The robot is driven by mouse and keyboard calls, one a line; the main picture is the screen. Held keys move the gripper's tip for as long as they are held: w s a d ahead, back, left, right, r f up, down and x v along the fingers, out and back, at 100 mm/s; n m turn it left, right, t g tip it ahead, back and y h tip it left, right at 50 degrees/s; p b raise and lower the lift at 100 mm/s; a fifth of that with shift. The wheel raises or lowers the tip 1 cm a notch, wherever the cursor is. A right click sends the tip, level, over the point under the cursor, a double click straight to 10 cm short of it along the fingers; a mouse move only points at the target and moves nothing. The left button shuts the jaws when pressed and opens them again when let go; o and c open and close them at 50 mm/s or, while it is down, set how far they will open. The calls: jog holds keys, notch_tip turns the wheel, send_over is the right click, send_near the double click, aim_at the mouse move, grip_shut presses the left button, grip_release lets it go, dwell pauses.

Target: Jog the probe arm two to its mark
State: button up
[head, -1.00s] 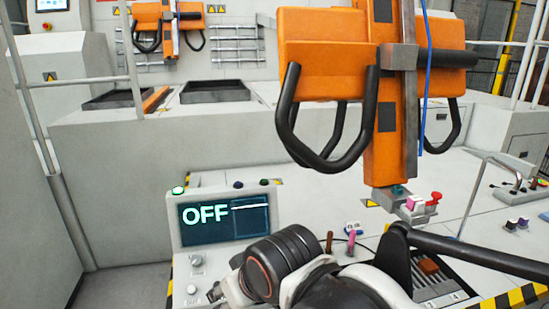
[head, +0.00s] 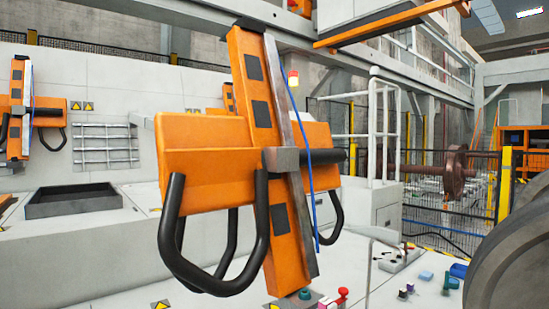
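A large orange probe arm (head: 262,130) with black looped handles (head: 215,280) stands tilted in the middle of the head view. A grey rail (head: 290,160) and a blue cable run along it. A second orange probe arm (head: 18,110) shows at the far left edge, and part of another orange unit shows behind the near one. I cannot tell which is probe arm two. No mark can be made out. A red knob (head: 342,293) and a green button (head: 305,294) sit at the near arm's foot. My gripper is out of view.
A small lever panel (head: 400,260) with coloured buttons (head: 410,287) beside it lies at the lower right. A large dark grey round shape fills the right edge. White railings (head: 386,130), a black mesh fence and a rusty wheelset (head: 455,168) stand behind. A dark tray (head: 73,200) is at left.

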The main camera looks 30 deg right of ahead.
dwell(0.4)
grip_shut()
dwell(1.2)
